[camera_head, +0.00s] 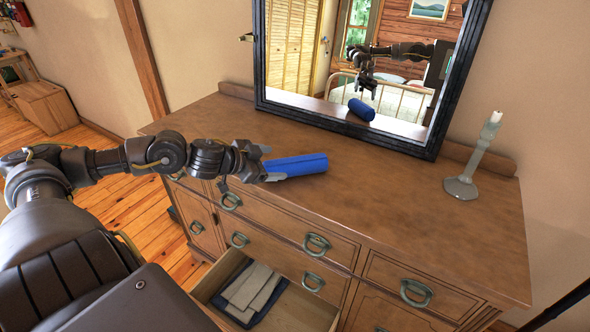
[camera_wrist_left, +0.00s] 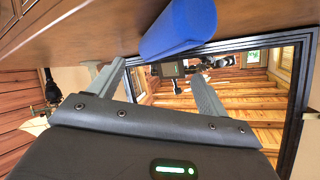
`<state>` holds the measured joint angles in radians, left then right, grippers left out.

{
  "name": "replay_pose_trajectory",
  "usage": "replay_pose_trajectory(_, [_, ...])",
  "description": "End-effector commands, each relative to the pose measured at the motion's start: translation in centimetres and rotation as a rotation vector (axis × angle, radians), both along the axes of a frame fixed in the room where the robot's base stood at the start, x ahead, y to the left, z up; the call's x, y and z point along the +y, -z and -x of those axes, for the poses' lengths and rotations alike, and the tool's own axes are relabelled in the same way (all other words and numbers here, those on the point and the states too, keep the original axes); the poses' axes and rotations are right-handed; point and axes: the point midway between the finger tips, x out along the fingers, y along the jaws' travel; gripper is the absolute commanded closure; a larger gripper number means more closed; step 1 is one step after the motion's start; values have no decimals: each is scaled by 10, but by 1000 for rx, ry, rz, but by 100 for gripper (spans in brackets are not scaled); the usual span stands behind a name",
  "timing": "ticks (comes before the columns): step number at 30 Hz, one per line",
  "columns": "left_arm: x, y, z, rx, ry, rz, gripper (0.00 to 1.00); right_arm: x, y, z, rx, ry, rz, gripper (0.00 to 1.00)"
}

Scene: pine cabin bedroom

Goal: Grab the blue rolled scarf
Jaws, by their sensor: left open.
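The blue rolled scarf (camera_head: 299,165) lies on the wooden dresser top (camera_head: 395,195), near its front edge and left of the middle. My left gripper (camera_head: 272,164) is open at the scarf's left end, with one pale finger showing along its front lower side. In the left wrist view the scarf (camera_wrist_left: 181,27) lies just ahead of the fingertips of my open left gripper (camera_wrist_left: 157,70), roughly in line with the gap. My right gripper is not in view.
A black-framed mirror (camera_head: 352,122) stands at the back of the dresser and reflects the scarf and my arm. A candlestick (camera_head: 470,175) stands at the right. An open drawer (camera_head: 305,308) below holds folded cloths (camera_head: 250,287). The dresser's middle is clear.

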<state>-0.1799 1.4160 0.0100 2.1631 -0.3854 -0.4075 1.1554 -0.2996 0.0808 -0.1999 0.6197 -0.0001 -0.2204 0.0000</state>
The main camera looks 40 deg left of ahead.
Motion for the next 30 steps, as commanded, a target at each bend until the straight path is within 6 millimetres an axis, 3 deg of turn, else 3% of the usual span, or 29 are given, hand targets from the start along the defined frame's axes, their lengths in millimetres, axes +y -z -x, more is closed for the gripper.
replay_pose_trajectory(10, [-3, 9, -22, -4, -5, 3, 23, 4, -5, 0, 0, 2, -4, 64])
replay_pose_trajectory(22, [-6, 14, -30, -1, -1, 2, 23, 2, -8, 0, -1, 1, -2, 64])
replay_pose_trajectory(30, [-11, 26, -62, -2, -3, 4, 23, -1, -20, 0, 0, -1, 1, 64])
